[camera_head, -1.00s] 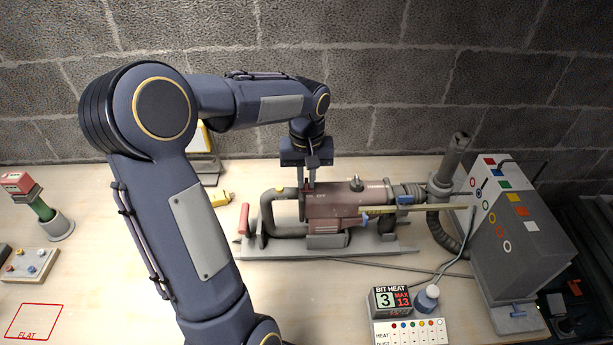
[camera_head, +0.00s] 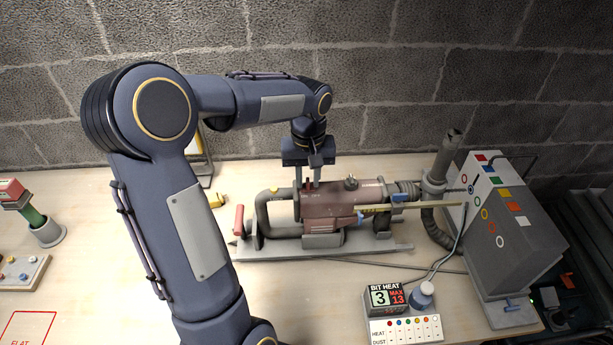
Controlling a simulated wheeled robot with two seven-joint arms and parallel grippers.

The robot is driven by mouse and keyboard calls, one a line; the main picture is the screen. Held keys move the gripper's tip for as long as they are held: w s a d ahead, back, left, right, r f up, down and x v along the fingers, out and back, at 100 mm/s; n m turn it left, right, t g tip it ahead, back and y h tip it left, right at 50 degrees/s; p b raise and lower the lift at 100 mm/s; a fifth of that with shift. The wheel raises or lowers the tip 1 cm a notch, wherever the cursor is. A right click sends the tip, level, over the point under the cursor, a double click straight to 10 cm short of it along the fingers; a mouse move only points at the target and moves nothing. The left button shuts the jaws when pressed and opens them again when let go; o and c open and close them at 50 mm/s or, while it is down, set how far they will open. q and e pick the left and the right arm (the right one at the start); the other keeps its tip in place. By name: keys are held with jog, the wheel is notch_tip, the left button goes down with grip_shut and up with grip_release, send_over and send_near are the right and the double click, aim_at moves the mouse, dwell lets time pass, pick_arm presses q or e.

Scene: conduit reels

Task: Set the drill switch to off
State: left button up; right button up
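The drill (camera_head: 342,203) has a dull red body and lies on a grey cradle (camera_head: 290,247) in the middle of the table. A grey loop handle with a yellow button is at its left end. My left gripper (camera_head: 309,186) points down from above at the left end of the red body. Its two fingers show a gap between them, with a small dark red part, perhaps the switch, at the tips. I cannot tell whether the fingers touch it. The switch's setting is too small to read. My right gripper is not in view.
A display box (camera_head: 386,299) reads BIT HEAT 3, MAX 13. A grey box with coloured marks (camera_head: 503,240) and a hose stands at the right. Bare table lies in front of the cradle.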

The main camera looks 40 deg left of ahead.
aim_at(308, 180)
pick_arm(q)
jog(key=shift+o, duration=0.2)
jog(key=shift+r, duration=0.1)
notch_tip(308, 180, up, 8)
jog(key=shift+f, duration=0.25)
dwell(0.6)
jog(key=shift+s+d+r, duration=0.2)
jog(key=shift+s, duration=0.15)
jog(key=s+d+f+m+t+h, duration=0.2)
jog(key=s+d, duration=0.4)
jog(key=s, duration=0.3)
jog(key=s+d+f+m+t+h, duration=0.1)
jog(key=s+d+f+m+t, duration=0.2)
jog(key=s+d, duration=0.3)
jog(key=s+m, duration=0.1)
jog(key=s, duration=0.2)
jog(key=shift+s+d+t+h, duration=0.15)
jog(key=shift+s+t+h, duration=0.15)
jog(key=shift+h, duration=0.1)
